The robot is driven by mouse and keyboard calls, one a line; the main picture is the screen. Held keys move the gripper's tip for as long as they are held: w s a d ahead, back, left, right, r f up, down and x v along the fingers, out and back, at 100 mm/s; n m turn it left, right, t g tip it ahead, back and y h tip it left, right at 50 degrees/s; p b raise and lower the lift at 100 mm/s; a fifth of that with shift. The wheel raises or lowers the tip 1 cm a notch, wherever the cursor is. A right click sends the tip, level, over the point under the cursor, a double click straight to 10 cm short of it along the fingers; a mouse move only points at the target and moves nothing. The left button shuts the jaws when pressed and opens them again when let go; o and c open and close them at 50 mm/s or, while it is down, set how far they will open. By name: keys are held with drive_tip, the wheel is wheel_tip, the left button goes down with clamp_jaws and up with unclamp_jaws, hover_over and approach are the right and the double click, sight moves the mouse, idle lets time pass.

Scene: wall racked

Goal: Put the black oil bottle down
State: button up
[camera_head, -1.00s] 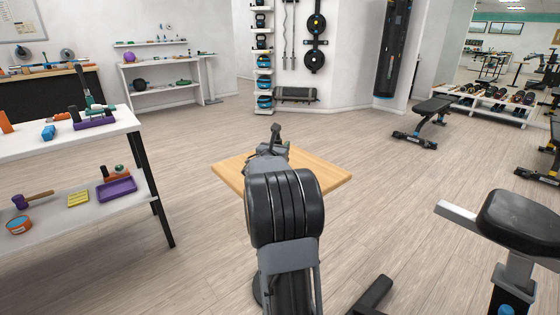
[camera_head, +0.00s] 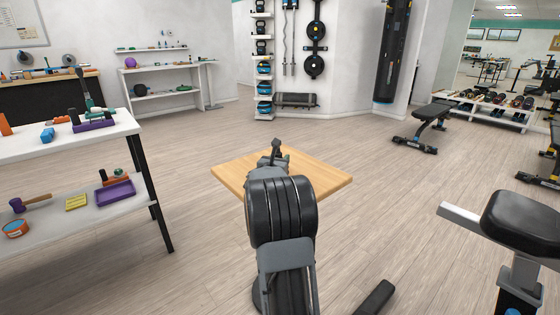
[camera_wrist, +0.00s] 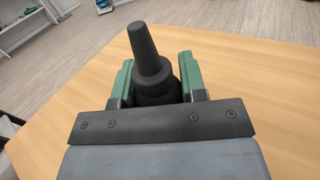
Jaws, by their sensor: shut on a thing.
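The black oil bottle (camera_wrist: 148,55) has a tapered neck and stands between the green-padded fingers of my gripper (camera_wrist: 155,80) in the wrist view. My gripper is shut on it. The bottle looks upright against a light wooden tabletop (camera_wrist: 250,75); its base is hidden by my gripper, so I cannot tell whether it touches the wood. In the head view the tabletop (camera_head: 325,177) lies beyond my arm, and the dark top of the bottle (camera_head: 276,147) shows above my wrist. My arm hides most of the gripper there.
The wooden tabletop looks bare around the bottle. A white two-level table (camera_head: 60,147) with tools and purple trays stands at the left. A bench with a black seat (camera_head: 525,219) is near at the right. Open floor lies between.

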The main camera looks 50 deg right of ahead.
drive_tip(key=o, duration=1)
drive_tip(key=shift+o, duration=0.2)
drive_tip(key=shift+r+p, duration=0.2)
drive_tip(key=shift+p, duration=0.15)
drive_tip(key=p+v, duration=0.1)
drive_tip(key=v, duration=1.1)
drive_tip(key=shift+a, duration=0.1)
